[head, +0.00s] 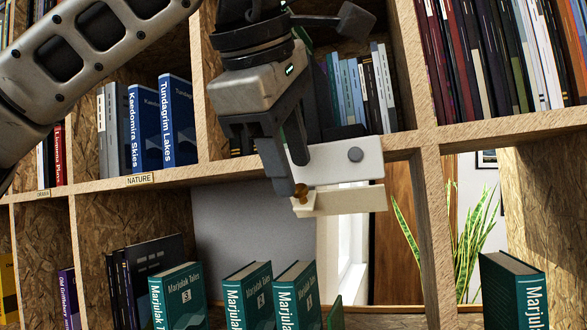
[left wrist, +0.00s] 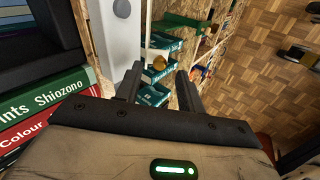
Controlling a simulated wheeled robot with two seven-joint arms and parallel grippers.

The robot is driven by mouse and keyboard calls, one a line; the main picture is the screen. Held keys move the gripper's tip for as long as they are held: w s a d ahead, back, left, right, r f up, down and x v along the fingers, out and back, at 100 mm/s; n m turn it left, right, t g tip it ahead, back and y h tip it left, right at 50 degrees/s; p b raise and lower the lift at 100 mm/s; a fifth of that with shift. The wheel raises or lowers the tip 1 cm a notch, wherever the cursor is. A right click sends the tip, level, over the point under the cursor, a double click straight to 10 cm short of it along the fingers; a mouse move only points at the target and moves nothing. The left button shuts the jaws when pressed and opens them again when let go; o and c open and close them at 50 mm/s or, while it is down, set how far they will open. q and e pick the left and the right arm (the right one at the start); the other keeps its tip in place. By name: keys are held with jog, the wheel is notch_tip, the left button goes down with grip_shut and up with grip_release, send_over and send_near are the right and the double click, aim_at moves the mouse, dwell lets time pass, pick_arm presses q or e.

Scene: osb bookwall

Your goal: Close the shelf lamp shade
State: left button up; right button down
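The shelf lamp is a white box (head: 345,163) with a grey round button, fixed at the front edge of the shelf board; part of it shows in the left wrist view (left wrist: 104,45). A cream flap (head: 350,200), which looks like its shade, sticks out below the box. A small brass knob (head: 300,191) sits at the flap's left end; it also shows in the left wrist view (left wrist: 160,41). My left gripper (head: 290,178) is open at the knob. In the left wrist view its fingers (left wrist: 158,88) are apart, with the knob between them in the picture, seemingly just beyond the tips. Contact is unclear. My right gripper is out of view.
The wooden bookwall's shelf board (head: 180,177) and uprights (head: 433,230) surround the lamp. Books fill the compartments above; teal books (head: 245,292) stand below. An open compartment below the lamp shows a window and plant (head: 480,245) behind.

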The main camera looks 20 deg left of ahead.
pick_arm(q)
jog(key=shift+x, duration=0.95)
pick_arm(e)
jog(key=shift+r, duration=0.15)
pick_arm(q)
jog(key=shift+c, duration=0.3)
